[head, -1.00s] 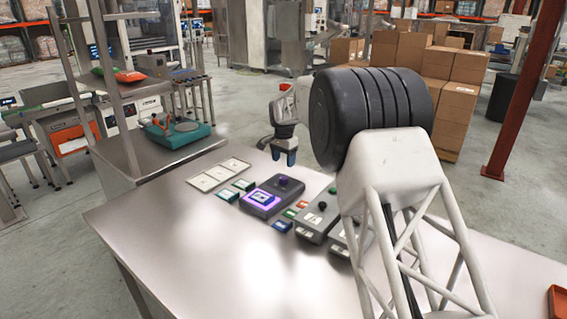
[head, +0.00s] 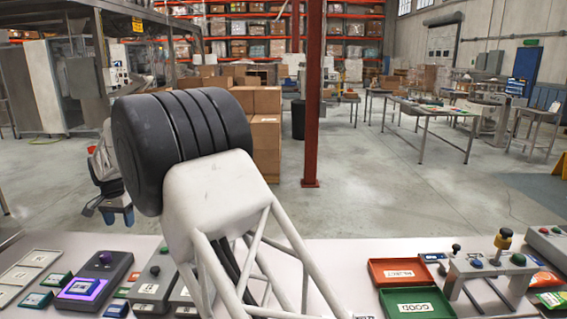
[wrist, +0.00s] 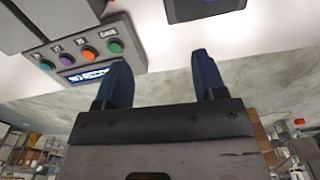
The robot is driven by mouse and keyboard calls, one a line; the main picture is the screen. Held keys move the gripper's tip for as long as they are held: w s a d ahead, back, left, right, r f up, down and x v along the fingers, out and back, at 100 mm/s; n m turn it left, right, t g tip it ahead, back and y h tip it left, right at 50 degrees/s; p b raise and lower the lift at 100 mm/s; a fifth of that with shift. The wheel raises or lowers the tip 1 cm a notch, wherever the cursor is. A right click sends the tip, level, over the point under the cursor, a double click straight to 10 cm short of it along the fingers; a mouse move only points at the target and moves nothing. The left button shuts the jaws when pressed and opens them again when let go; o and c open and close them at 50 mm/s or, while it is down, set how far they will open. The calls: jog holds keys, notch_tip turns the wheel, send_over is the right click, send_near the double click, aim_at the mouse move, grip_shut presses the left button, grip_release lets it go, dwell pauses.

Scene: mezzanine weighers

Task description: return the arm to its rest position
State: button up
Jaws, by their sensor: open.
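My gripper (head: 117,217) is at the left in the head view, raised above the far edge of the metal table, partly hidden behind the thick black arm joint. In the wrist view its two dark blue fingers (wrist: 163,80) stand apart with nothing between them. My arm rises from the lower middle of the head view and bends to the left at the black joint.
On the table (head: 345,262) at left lie a grey device with a purple-lit screen (head: 95,285), a card tray (head: 25,272) and small cards. At right are a red tray (head: 400,271), a green tray (head: 415,303) and a button stand (head: 490,267). The table's middle right is clear.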

jog(key=s+d+r, duration=0.1)
jog(key=d+r, duration=0.4)
jog(key=d, duration=0.6)
jog(key=s+d+r, duration=0.2)
jog(key=d+r, duration=0.2)
jog(key=d, duration=0.7)
jog(key=s+d+r, duration=0.1)
jog(key=d+r, duration=0.4)
jog(key=d, duration=0.6)
jog(key=s+d+r+t, duration=0.1)
jog(key=s+d+r, duration=0.1)
jog(key=s+d, duration=0.6)
jog(key=s+d+r, duration=0.1)
jog(key=s+d, duration=0.3)
jog(key=d, duration=0.9)
jog(key=s+d+f, duration=0.3)
jog(key=s+d, duration=0.3)
jog(key=s, duration=0.3)
jog(key=s+d+f+t, duration=0.1)
jog(key=s+d+f, duration=0.1)
jog(key=s+d, duration=0.4)
jog(key=s+d+f, duration=0.3)
jog(key=s+d, duration=0.3)
jog(key=s, duration=0.7)
jog(key=shift+s+d+f, duration=0.25)
jog(key=shift+s+f, duration=0.05)
jog(key=shift+s, duration=0.05)
